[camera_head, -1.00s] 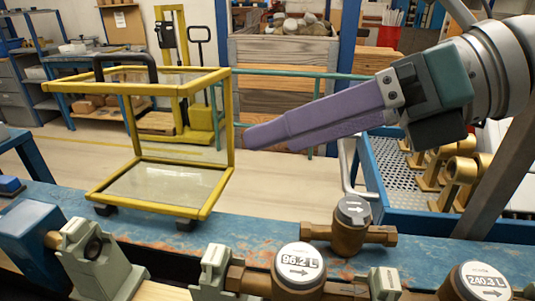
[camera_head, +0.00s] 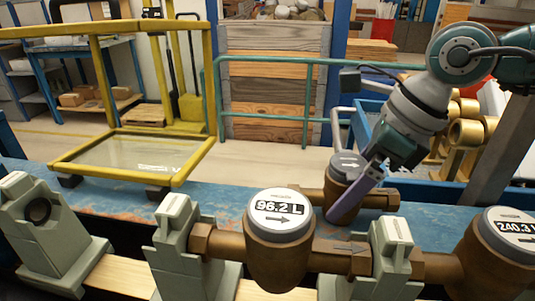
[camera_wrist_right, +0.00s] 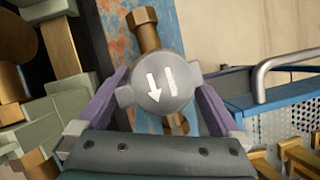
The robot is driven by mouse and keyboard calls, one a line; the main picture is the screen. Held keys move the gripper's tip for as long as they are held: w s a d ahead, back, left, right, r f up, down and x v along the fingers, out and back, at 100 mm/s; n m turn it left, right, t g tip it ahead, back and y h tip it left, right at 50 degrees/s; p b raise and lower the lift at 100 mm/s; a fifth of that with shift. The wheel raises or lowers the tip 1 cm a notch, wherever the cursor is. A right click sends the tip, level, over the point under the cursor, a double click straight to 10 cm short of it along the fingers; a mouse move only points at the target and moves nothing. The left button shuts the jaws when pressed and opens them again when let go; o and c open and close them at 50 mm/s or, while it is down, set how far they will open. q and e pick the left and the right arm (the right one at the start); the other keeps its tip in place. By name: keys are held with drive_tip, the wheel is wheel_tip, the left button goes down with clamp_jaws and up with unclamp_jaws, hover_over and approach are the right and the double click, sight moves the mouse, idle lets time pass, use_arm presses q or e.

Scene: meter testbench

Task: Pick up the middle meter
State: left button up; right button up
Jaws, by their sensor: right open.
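A brown meter (camera_head: 345,168) with a grey, arrow-marked cap stands on the blue bench, between the other two meters across the picture and set behind them. My right gripper (camera_head: 346,192) is down around it with its purple fingers open. In the right wrist view the meter's cap (camera_wrist_right: 165,84) lies between the two fingers, with no clear grip on it. One finger is mostly hidden in the head view. A 96.2 L meter (camera_head: 280,215) and a 240.3 L meter (camera_head: 510,230) sit in the front row. My left gripper is not in view.
Grey-green clamps (camera_head: 185,235) hold the front row close by. A yellow frame (camera_head: 130,178) stands on the bench at the left. A blue crate (camera_head: 362,120) with brass fittings (camera_head: 466,134) is behind my right arm. The bench between frame and meter is clear.

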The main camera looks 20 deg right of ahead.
drive_tip(key=shift+x, duration=0.8)
drive_tip(key=shift+c, duration=0.4)
clamp_jaws()
drive_tip(key=shift+r, duration=0.1)
